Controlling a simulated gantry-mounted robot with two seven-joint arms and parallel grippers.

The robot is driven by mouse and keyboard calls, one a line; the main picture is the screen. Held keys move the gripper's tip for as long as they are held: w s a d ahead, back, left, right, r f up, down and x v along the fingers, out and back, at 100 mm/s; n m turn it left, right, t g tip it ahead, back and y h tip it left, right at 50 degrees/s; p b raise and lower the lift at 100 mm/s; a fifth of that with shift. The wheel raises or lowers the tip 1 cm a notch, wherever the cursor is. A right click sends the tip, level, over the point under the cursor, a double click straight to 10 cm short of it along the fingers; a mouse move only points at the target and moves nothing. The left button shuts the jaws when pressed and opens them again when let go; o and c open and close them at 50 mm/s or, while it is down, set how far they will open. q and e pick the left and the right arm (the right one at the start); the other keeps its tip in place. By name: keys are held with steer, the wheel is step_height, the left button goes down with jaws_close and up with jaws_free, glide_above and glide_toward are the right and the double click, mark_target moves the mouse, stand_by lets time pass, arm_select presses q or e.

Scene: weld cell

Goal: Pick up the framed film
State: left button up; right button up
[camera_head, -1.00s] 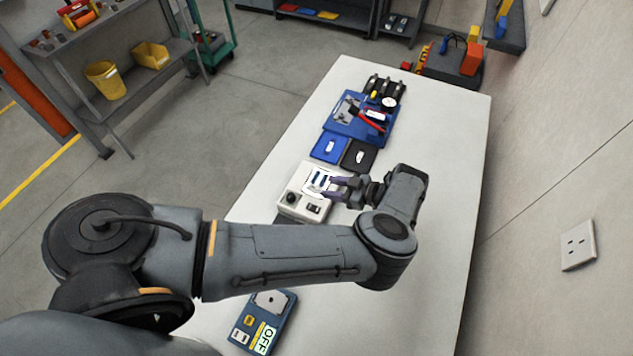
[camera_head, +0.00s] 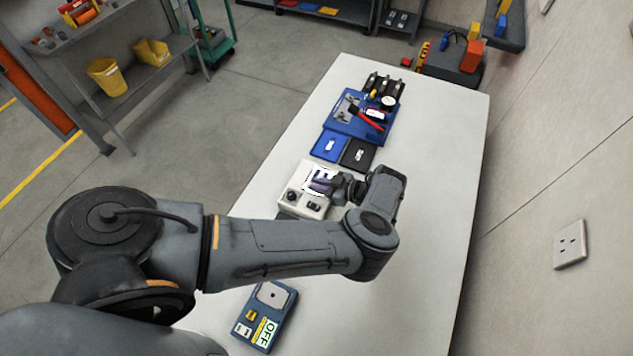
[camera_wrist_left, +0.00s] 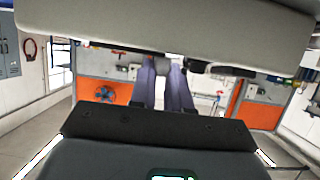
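A white viewer box (camera_head: 300,203) with a dark knob stands on the table, and its bright panel (camera_head: 313,172) carries small dark-edged pieces. The framed film is not clearly distinguishable; it may be among these pieces, partly hidden by my left gripper. My left gripper (camera_head: 322,186) is low at the panel's right part, fingers pointing left. In the left wrist view its two purple fingers (camera_wrist_left: 163,68) are a small gap apart, with something pale between or behind their tips. I cannot tell whether they hold it. My right gripper is not in view.
Beyond the viewer lie a blue pad (camera_head: 331,145), a black pad (camera_head: 358,154) and a blue tray (camera_head: 350,119) with tools. A blue device marked OFF (camera_head: 263,315) lies at the near end. The table's right side (camera_head: 440,150) is clear.

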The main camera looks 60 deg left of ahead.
arm_select(q)
jaws_close()
steer(key=shift+r, duration=0.2)
